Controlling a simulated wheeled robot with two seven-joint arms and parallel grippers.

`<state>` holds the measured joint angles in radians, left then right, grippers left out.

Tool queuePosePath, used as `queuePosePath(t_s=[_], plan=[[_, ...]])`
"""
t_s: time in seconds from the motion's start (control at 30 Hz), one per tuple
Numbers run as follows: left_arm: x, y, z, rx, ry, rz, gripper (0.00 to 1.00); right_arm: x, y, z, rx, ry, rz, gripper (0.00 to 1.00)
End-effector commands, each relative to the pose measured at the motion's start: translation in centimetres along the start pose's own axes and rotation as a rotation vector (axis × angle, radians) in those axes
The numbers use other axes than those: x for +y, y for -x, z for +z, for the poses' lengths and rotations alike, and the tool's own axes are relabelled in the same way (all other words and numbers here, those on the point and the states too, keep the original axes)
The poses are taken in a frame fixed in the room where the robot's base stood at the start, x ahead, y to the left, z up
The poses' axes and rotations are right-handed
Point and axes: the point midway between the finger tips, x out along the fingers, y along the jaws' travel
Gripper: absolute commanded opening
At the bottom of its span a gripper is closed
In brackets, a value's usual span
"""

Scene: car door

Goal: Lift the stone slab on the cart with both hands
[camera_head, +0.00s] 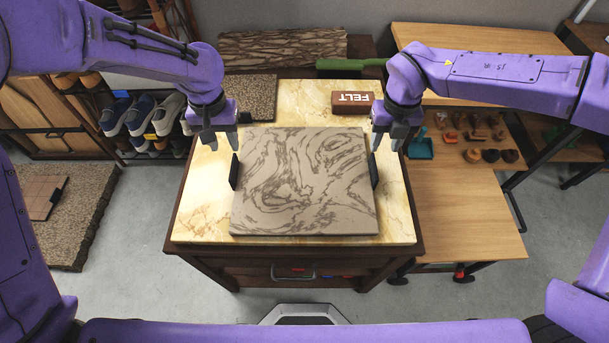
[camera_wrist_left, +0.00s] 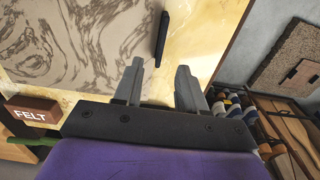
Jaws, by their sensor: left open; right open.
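The stone slab (camera_head: 305,190), grey-beige with brown swirls, lies flat on the pale marble-like top of the cart (camera_head: 205,225). It has a dark handle on its left edge (camera_head: 234,171) and another on its right edge (camera_head: 374,170). My left gripper (camera_head: 222,143) is open and empty, above and behind the left handle. In the left wrist view the slab (camera_wrist_left: 70,40) and the black left handle (camera_wrist_left: 161,38) lie beyond my open left fingertips (camera_wrist_left: 160,68). My right gripper (camera_head: 387,143) is open and empty, above and behind the right handle. Neither gripper touches a handle.
A brown FELT box (camera_head: 352,103) sits at the back of the cart top. A wooden table (camera_head: 465,215) with small items stands close on the right. A shoe rack (camera_head: 145,120) stands at the left. Bare cart top shows around the slab.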

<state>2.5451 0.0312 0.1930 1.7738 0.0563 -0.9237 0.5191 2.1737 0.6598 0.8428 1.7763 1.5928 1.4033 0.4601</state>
Motion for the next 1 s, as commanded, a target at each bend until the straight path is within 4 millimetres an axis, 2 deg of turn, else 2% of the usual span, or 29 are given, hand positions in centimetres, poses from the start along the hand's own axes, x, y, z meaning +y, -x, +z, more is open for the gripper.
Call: queuePosePath(t_s=[0.27,0.37,0.7,0.83,1.0], plan=[[-0.3,-0.3,0.1,-0.003,0.005,0.0,0.4,0.2,-0.3,0.1,0.002,0.005,-0.001,0.4],[-0.2,-1.5,0.1,-0.003,0.004,-0.001,0.4,0.2,-1.5,0.0,0.003,0.004,-0.002,0.4],[-0.1,-7.9,0.1,-0.004,0.0,-0.001,0.4,0.0,-8.0,-0.1,0.005,0.001,-0.002,0.4],[-0.1,-9.6,0.1,-0.002,0.0,-0.001,0.4,0.0,-9.6,0.0,0.001,0.001,-0.002,0.4],[-0.1,-10.4,0.0,-0.001,0.001,0.0,0.4,0.0,-10.4,0.0,0.001,0.001,-0.001,0.4]])
